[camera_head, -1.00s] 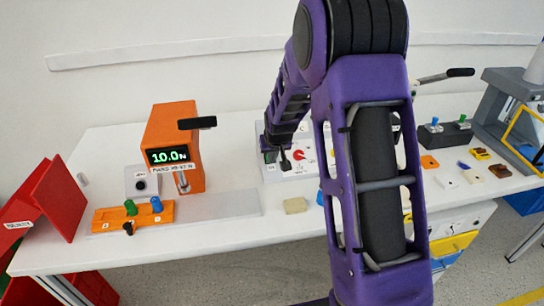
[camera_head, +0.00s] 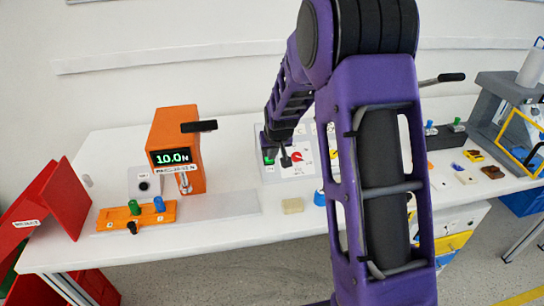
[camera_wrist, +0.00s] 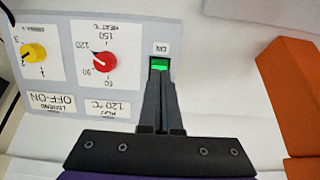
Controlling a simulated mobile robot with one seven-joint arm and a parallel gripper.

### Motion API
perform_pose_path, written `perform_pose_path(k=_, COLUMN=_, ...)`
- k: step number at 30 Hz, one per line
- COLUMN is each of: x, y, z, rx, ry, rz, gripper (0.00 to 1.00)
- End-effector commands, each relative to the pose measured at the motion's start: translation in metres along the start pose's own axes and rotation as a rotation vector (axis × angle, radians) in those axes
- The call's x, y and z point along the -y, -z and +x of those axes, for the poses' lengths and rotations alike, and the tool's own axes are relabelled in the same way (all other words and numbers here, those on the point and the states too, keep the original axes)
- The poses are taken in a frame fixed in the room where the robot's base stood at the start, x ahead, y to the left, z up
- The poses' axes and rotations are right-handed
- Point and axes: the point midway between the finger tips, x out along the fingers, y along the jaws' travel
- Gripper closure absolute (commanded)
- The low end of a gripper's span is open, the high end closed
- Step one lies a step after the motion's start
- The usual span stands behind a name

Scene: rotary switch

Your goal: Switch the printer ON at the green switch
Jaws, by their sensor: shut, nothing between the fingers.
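The green switch (camera_wrist: 159,65) sits at the edge of a pale grey control panel (camera_wrist: 100,118) in the wrist view, beside a label reading "ON". It appears lit bright green in a dark frame. My gripper (camera_wrist: 160,78) is shut and empty, its fingertips right at the near edge of the switch; I cannot tell whether they touch it. In the head view the green switch (camera_head: 268,160) shows at the panel's left side, with my gripper (camera_head: 285,161) close by its right. Part of the panel is hidden behind my arm.
The panel also bears a red knob (camera_wrist: 103,61) and a yellow knob (camera_wrist: 34,53). An orange force-display machine (camera_head: 174,140) stands to the left in the head view. A yellowish block (camera_head: 293,205) and a blue cap (camera_head: 319,198) lie in front of the panel.

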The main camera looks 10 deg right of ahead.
Motion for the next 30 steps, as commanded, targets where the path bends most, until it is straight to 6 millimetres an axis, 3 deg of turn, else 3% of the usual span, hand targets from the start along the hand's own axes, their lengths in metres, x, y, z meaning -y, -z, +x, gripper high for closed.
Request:
perform_pose_path(k=2, x=0.0, y=0.004, z=-0.011, rx=-0.003, ry=0.0, rz=0.0, gripper=1.0)
perform_pose_path(k=9, x=0.0, y=-0.012, z=-0.06, rx=-0.004, ry=0.0, rz=0.0, gripper=1.0)
perform_pose_path(k=15, x=0.0, y=-0.021, z=-0.088, rx=-0.002, ry=0.0, rz=0.0, gripper=1.0)
perform_pose_path(k=21, x=0.0, y=-0.025, z=-0.1, rx=-0.001, ry=0.0, rz=0.0, gripper=1.0)
perform_pose_path(k=30, x=0.0, y=-0.025, z=-0.1, rx=0.0, ry=0.0, rz=0.0, gripper=1.0)
